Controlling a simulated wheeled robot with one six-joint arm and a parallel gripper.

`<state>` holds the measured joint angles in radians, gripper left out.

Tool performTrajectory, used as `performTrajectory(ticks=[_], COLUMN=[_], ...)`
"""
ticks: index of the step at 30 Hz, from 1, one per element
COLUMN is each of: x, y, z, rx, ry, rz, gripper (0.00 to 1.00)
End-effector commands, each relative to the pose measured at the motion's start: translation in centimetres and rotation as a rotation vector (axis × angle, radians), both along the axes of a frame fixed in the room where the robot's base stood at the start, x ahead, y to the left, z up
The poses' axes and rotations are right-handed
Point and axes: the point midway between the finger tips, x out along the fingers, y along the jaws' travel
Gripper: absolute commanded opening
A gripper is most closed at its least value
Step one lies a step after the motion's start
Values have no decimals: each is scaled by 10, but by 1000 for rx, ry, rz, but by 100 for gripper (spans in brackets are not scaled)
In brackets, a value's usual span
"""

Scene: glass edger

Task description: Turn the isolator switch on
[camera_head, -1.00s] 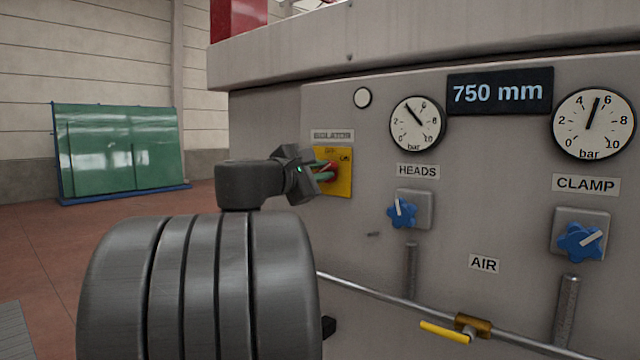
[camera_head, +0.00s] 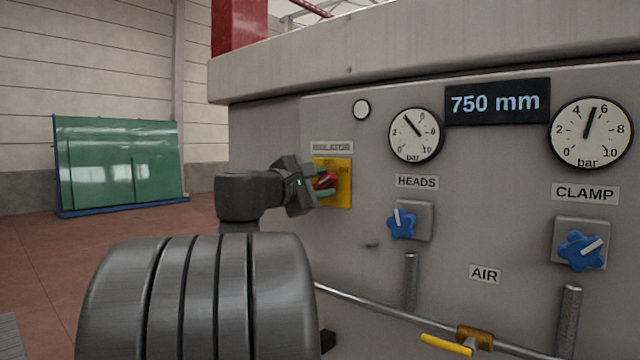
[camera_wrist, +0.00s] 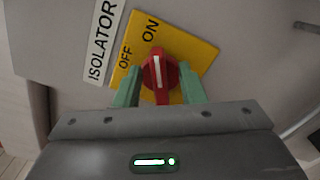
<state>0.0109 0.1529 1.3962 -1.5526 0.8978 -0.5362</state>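The red isolator knob (camera_wrist: 160,75) sits on a yellow plate (camera_wrist: 205,50) marked OFF and ON, beside the ISOLATOR label (camera_wrist: 103,40). In the wrist view its white line points up, toward the word ON. In the head view my gripper (camera_head: 322,183) reaches the yellow plate (camera_head: 345,190) from the left and partly hides the red knob (camera_head: 325,180).
Right of the plate are the blue HEADS knob (camera_head: 402,223), the blue CLAMP knob (camera_head: 580,252), gauges and a 750 mm display (camera_head: 498,102). A pipe with a yellow lever (camera_head: 445,345) runs below. Green glass sheets (camera_head: 120,165) stand far left, with open floor before them.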

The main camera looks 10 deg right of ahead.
Motion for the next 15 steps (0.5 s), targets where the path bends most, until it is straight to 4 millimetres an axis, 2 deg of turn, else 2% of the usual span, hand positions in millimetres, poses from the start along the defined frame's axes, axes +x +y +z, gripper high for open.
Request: performTrajectory(ticks=[5, 8, 15], x=[-3, -10, -38], y=[4, 14, 50], z=[0, 1, 0], rx=[-1, -1, 0], ry=[-1, -2, -1], rz=[2, 3, 6], gripper=[36, 36, 36])
